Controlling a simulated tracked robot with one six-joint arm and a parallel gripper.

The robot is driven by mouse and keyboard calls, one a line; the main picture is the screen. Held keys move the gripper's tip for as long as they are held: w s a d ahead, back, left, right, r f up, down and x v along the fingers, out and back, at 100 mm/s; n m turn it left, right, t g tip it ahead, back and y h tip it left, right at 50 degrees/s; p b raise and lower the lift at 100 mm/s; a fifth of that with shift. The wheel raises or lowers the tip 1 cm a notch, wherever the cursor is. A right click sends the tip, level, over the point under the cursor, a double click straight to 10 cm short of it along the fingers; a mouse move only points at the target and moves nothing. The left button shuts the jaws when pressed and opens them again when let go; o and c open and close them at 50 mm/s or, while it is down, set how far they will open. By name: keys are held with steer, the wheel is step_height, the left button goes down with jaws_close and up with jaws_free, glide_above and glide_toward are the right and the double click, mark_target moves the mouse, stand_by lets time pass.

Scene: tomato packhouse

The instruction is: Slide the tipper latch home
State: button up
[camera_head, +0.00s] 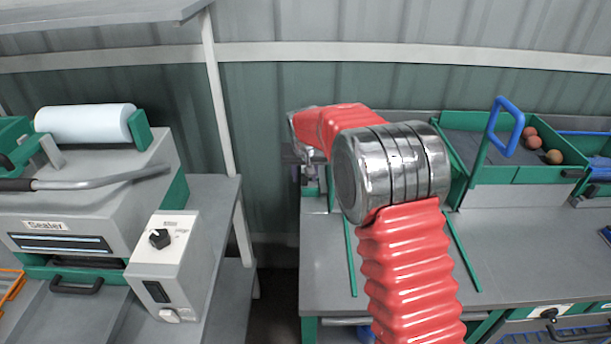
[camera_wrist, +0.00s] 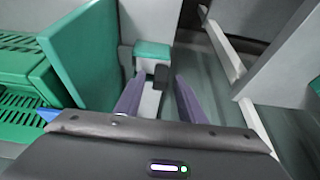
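In the wrist view, my gripper (camera_wrist: 159,82) has two purple fingers spread apart. A small black knob (camera_wrist: 161,73) shows between and just beyond the fingertips, on a pale upright with a green block (camera_wrist: 152,50) on top. I cannot tell for sure whether this knob is the tipper latch. I see no clear contact between it and the fingers. A large green panel (camera_wrist: 85,55) stands left of the fingers. In the head view, my red-sleeved arm hides most of the gripper and what lies behind it.
In the head view, a green tray (camera_head: 481,175) with several red-orange tomatoes (camera_head: 532,141) and a blue handle (camera_head: 507,126) stands right of my arm on the grey bench (camera_head: 325,262). A sealer (camera_head: 90,205) with a white roll stands left, across a gap.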

steer(key=shift+f, duration=0.15)
jaws_close()
stand_by(0.4)
